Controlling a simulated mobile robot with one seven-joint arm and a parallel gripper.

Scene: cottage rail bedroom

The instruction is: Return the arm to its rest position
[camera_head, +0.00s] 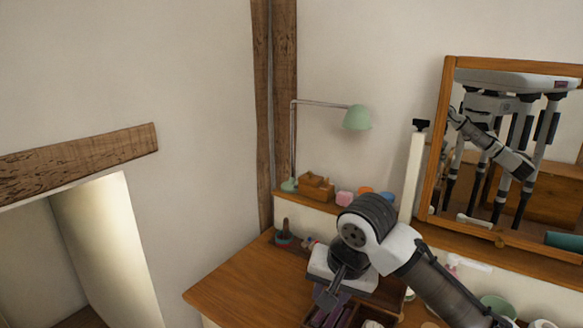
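My arm (435,285) reaches in from the lower right, with its dark rounded joint (368,215) bent at the top. From that joint it points down over the wooden dresser top. My gripper (330,296) is the dark end of the arm, low over the dresser near an open organiser (322,318). A white block-like shape (322,265) sits right beside the wrist; I cannot tell whether it is separate from the arm. The fingertips are small and dark, so their opening and anything between them cannot be made out.
The wooden dresser top (235,285) is clear at its left. A raised shelf behind holds a green lamp (357,118), a wooden box (316,188) and small coloured items. A framed mirror (436,150) stands close at the right and reflects me. A dark pot (284,238) stands behind.

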